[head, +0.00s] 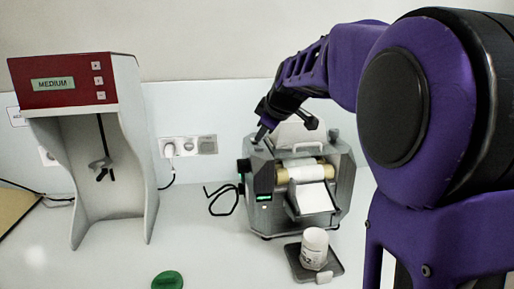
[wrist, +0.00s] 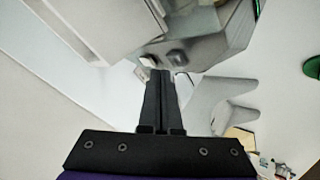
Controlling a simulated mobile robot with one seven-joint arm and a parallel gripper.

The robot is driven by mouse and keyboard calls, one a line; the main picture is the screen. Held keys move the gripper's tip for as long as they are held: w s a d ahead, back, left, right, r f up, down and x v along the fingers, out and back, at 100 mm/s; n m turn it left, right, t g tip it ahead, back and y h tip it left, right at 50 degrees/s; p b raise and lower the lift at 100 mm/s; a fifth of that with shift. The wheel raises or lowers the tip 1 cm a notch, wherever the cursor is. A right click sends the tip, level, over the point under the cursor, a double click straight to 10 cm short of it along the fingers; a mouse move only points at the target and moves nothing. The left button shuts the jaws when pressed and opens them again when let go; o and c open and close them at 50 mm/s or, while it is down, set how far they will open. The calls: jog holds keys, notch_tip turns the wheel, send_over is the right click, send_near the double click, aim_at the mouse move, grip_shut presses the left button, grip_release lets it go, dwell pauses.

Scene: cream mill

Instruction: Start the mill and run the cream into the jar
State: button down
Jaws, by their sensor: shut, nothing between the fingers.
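The grey mill (head: 262,176) stands on the white bench, with a small lit green display on its front left. White cream-coloured material (head: 305,172) lies over its rollers, above a pale sloping chute (head: 314,198). The white jar (head: 314,243) stands upright and open on a dark square plate (head: 293,262) below the chute. My gripper (head: 262,134) points down at the mill's top left, fingers together and empty. In the wrist view the fingertips (wrist: 160,74) are beside two small switches (wrist: 177,58) on the mill; I cannot tell whether they touch.
A green lid (head: 167,280) lies on the bench at the front. A tall mixer (head: 75,85) with a red head and a display reading MEDIUM stands at left. A black cable (head: 222,200) lies left of the mill. Wall sockets (head: 187,147) are behind. The bench between mixer and mill is mostly clear.

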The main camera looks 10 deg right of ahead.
aim_at(261, 148)
dwell(0.6)
jog(key=shift+f+b, duration=0.45)
jog(key=shift+b, duration=0.15)
jog(key=shift+f+b, duration=0.4)
jog(key=shift+b, duration=0.1)
dwell(0.4)
jog(key=shift+r, duration=0.1)
jog(key=shift+r+p, duration=0.5)
jog(key=shift+r, duration=0.25)
jog(key=shift+r+p, duration=1.65)
jog(key=shift+r, duration=0.85)
